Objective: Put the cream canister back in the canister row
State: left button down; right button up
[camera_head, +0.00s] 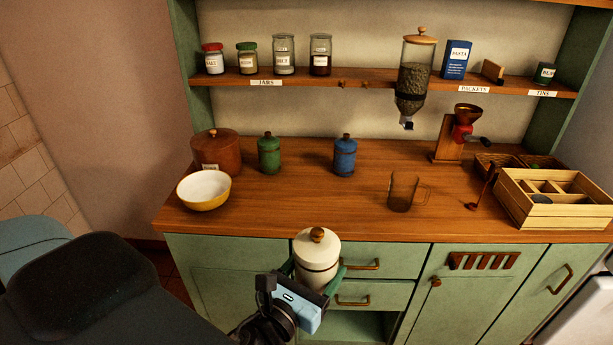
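The cream canister (316,262), with a wooden knob on its lid, is upright in front of the counter's front edge, over the drawers. My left gripper (312,276) has its fingers on both sides of the canister and holds it in the air. A green canister (269,156) and a blue canister (345,157) stand on the counter at the back, with a bare gap between them. A larger brown canister (216,152) stands left of the green one. My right gripper is not in view.
A yellow bowl (204,191) stands near the counter's left front, and a clear glass mug (403,192) right of centre. A grinder (457,135) and a wooden crate (556,211) are at the right. A dispenser (414,80) hangs at the shelf (367,85). The counter's middle is clear.

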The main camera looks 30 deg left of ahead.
aim_at(306, 170)
jog(key=i+l+u, duration=0.4)
jog(key=i, duration=0.15)
jog(key=i+l+u, duration=0.35)
jog(key=i+l, duration=0.15)
jog(key=i+l+u, duration=0.4)
jog(key=l, duration=0.35)
